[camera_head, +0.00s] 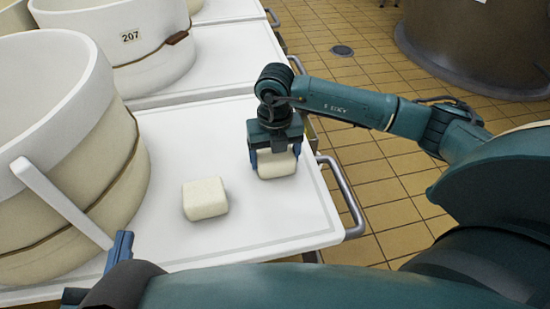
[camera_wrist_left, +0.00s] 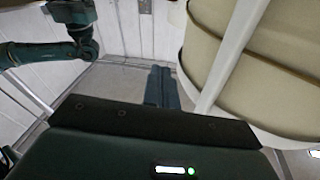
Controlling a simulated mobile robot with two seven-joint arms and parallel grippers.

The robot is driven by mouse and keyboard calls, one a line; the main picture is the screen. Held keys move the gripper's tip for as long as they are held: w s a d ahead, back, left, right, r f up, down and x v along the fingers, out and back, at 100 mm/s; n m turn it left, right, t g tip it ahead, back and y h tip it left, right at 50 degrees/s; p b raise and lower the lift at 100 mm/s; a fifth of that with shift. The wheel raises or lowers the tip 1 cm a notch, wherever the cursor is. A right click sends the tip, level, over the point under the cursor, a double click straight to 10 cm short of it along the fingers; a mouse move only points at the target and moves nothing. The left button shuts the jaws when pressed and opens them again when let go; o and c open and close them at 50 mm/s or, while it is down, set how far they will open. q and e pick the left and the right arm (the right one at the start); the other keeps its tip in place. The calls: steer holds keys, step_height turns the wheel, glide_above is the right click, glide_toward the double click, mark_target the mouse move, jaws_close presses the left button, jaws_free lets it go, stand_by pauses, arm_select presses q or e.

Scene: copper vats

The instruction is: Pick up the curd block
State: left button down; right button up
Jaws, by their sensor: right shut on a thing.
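My right gripper (camera_head: 273,158) points down over the right side of the white table. It is shut on a pale cream curd block (camera_head: 277,167), with a blue finger on each side of it. The block is at or just above the tabletop; I cannot tell which. A second curd block (camera_head: 205,199) sits on the table to the left of it, apart from both grippers. My left gripper (camera_head: 97,272) is at the lower left, by the near vat. Its blue fingers look apart, with nothing seen between them. One finger (camera_wrist_left: 162,88) shows in the left wrist view.
A large cream vat (camera_head: 120,165) with a white rim and strut stands on the left of the white table (camera_head: 275,215). Another vat, marked 207 (camera_head: 165,60), stands behind. A metal rail (camera_head: 345,195) runs along the table's right edge. Tiled floor lies beyond.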

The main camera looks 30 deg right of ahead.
steer(key=c, duration=0.4)
steer(key=shift+o, duration=0.2)
steer(key=shift+r, duration=0.1)
